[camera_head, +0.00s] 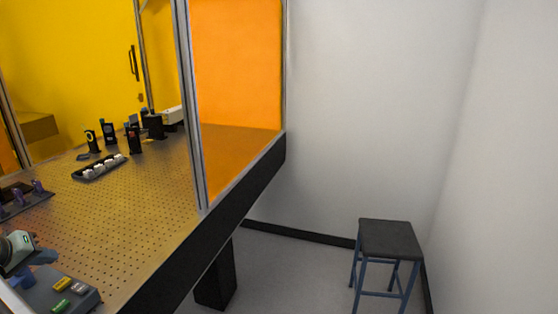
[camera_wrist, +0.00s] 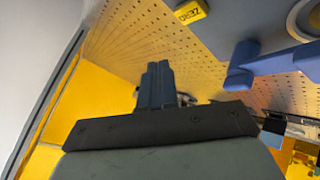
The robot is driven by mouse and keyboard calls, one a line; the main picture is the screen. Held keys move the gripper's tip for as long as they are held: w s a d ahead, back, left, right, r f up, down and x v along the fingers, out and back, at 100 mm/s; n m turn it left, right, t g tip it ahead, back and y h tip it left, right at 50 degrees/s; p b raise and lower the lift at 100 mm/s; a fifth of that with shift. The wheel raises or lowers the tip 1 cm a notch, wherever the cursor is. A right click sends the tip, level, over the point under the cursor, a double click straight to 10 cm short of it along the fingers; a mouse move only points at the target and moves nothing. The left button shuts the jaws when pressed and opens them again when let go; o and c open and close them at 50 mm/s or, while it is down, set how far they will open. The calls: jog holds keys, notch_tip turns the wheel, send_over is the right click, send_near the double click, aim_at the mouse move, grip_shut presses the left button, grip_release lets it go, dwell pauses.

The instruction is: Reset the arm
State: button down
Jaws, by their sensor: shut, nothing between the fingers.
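My gripper (camera_wrist: 155,85) shows in the wrist view as two dark blue-grey fingers pressed together, with nothing between them. Behind the fingertips is the perforated tabletop. A yellow button marked ZERO (camera_wrist: 190,11) is at the top of that view, apart from the fingers. A blue bracket (camera_wrist: 240,65) is to the right of the fingers. I cannot make out my gripper in the head view.
Orange panel (camera_head: 238,65) encloses the table. A stool (camera_head: 390,240) stands right on open floor.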

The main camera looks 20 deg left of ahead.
jog(key=w+d+f+m+g+h, duration=0.1)
jog(key=w+d+f+m, duration=0.1)
jog(key=w+d+f, duration=0.95)
jog(key=w+d+f+m+g+h, duration=0.1)
jog(key=w+d+f+m, duration=0.2)
jog(key=w+d+f, duration=0.8)
jog(key=w+d+f+m+g+h, duration=0.1)
jog(key=w+d+f+g, duration=0.1)
jog(key=d+f, duration=0.95)
jog(key=w+d+f+g+h, duration=0.1)
jog(key=d+f+g+h, duration=0.1)
jog(key=d+f, duration=1)
jog(key=s+d+f+m+g, duration=0.1)
jog(key=s+d+f+g, duration=0.4)
jog(key=d, duration=0.7)
jog(key=s+d+f+m, duration=0.1)
jog(key=s+d+f, duration=0.35)
jog(key=d, duration=0.75)
jog(key=s+d+f+m+g+y, duration=0.1)
jog(key=s+d+f, duration=0.2)
jog(key=s, duration=0.3)
jog(key=s+d+f+m+g+y, duration=0.1)
jog(key=s+d+f+g, duration=0.1)
jog(key=s+d, duration=0.3)
jog(key=s+d+f+m+g+y, duration=0.1)
jog(key=s+d+f, duration=0.3)
jog(key=s, duration=0.4)
jog(key=shift+d+f+g, duration=0.4)
jog(key=shift+d, duration=0.2)
